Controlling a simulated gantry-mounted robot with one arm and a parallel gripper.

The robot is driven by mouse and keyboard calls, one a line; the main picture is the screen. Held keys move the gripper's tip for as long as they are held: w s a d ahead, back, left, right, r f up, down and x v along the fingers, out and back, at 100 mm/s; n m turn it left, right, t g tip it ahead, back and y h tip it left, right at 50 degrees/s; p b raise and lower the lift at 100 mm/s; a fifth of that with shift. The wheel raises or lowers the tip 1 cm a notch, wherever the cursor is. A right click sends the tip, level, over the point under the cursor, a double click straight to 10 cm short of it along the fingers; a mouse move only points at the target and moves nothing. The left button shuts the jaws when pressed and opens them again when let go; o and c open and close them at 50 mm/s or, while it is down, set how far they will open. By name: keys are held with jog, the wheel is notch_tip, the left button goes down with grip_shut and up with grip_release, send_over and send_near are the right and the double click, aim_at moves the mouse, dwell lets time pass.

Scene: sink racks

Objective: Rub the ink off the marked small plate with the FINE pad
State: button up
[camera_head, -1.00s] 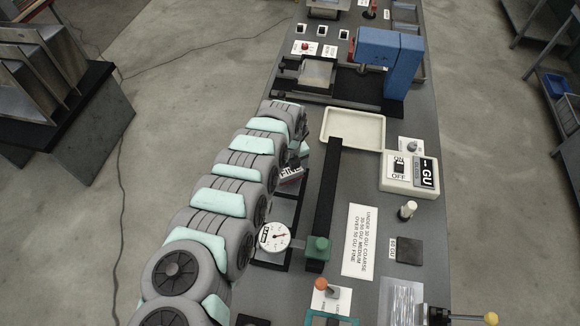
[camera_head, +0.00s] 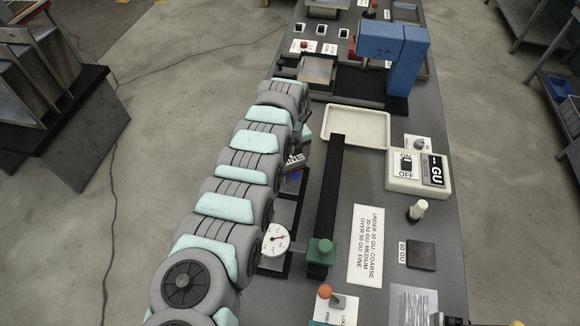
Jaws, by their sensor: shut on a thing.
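My arm reaches up from the lower left, and its links hide most of my gripper (camera_head: 300,146). My gripper is shut on the FINE pad (camera_head: 293,159), a dark block with a white lettered label, tilted in this view. Just below the pad a blue ink patch (camera_head: 293,176) shows on the marked small plate, which is mostly hidden by the arm and pad. The plate is at the far end of a black frame with a round dial gauge (camera_head: 275,239). I cannot tell whether the pad touches the plate.
A long black bar (camera_head: 328,200) with a green block (camera_head: 320,250) stands right of the frame. Beyond are an empty cream tray (camera_head: 357,108) and a blue machine (camera_head: 393,55). The gloss meter (camera_head: 418,178) and a printed card (camera_head: 366,245) lie to the right.

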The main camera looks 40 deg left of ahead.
aim_at(291, 180)
jog(key=shift+w+f+b, duration=0.15)
jog(key=shift+f+b, duration=0.1)
jog(key=shift+b, duration=0.1)
jog(key=shift+w+a+r+b, duration=0.15)
jog(key=shift+w+b, duration=0.1)
jog(key=shift+b, duration=0.4)
jog(key=shift+r, duration=0.15)
jog(key=shift+w+d+r, duration=0.2)
jog(key=shift+w+d, duration=0.05)
jog(key=shift+d, duration=0.1)
jog(key=shift+s+r+p, duration=0.15)
jog(key=shift+s+p, duration=0.2)
jog(key=shift+p, duration=0.8)
jog(key=s+d+p, duration=0.1)
jog(key=p, duration=0.5)
jog(key=shift+s+d+r, duration=0.1)
jog(key=shift+s, duration=0.1)
jog(key=s+d+p, duration=0.1)
jog(key=p, duration=0.3)
jog(key=shift+s, duration=0.4)
